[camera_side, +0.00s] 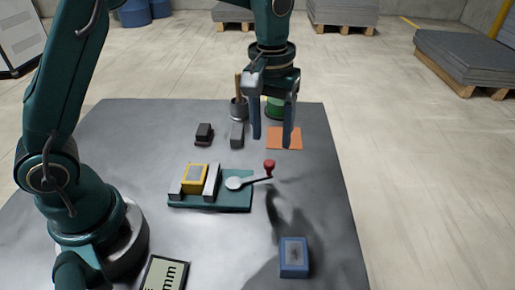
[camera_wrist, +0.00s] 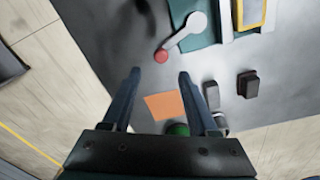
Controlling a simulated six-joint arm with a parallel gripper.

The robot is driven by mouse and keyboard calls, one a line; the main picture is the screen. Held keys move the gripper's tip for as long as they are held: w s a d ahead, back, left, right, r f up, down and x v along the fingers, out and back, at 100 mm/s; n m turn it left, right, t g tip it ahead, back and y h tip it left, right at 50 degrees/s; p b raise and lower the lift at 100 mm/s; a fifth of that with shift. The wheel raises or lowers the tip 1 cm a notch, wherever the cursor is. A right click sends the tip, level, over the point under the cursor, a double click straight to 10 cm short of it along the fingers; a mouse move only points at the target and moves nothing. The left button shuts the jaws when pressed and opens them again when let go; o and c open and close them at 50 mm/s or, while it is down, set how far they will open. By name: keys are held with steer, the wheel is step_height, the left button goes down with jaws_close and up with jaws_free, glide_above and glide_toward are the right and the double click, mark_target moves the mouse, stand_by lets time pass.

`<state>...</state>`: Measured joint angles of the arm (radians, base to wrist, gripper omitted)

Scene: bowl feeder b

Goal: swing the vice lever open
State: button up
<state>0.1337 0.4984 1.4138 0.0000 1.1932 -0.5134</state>
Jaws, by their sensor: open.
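The vice (camera_side: 210,202) has a teal base and two grey jaws, with a yellow-framed block (camera_side: 194,178) between the jaws. Its pale lever (camera_side: 249,182) points right from a round hub and ends in a red knob (camera_side: 269,165). In the wrist view the lever (camera_wrist: 187,31) and the red knob (camera_wrist: 161,56) lie beyond the fingertips. My gripper (camera_side: 272,142) is open and empty, held above the table behind the knob. It also shows in the wrist view (camera_wrist: 159,72), with both fingers apart and nothing between them. The knob is apart from both fingers.
An orange square (camera_side: 285,139) lies on the table (camera_side: 150,130) behind the vice. A dark block (camera_side: 204,133), a grey block (camera_side: 237,135), a cup (camera_side: 239,109) and a green roll (camera_side: 274,107) stand nearby. A blue block (camera_side: 294,257) and a display (camera_side: 164,273) sit in front.

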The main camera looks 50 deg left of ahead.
mark_target(269, 162)
steer(key=shift+s+f, duration=0.2)
steer(key=shift+f, duration=0.8)
steer(key=shift+d+f, duration=0.1)
steer(key=shift+f, duration=2.1)
jaws_close()
